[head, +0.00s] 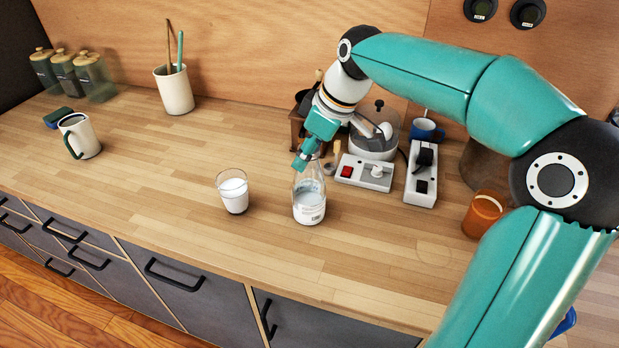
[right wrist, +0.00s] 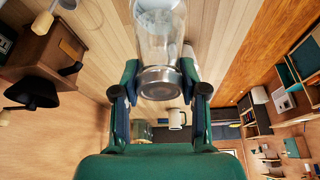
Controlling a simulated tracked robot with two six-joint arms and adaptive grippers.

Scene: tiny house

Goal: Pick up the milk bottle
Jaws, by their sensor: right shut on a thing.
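The milk bottle (head: 309,205) is clear glass with white milk in its lower part. It is upright at the counter's middle; I cannot tell if its base touches the wood. My right gripper (head: 304,160) comes down from behind and is shut on the bottle's upper part, partly hiding the neck. In the right wrist view the bottle (right wrist: 160,35) lies between the two fingers (right wrist: 160,92), one on each side. My left gripper is not in view.
A glass of milk (head: 233,193) stands close left of the bottle. Behind are a white switch box (head: 364,176), a power strip (head: 422,178) and a clear-bowled appliance (head: 374,140). An orange cup (head: 484,214) is at right.

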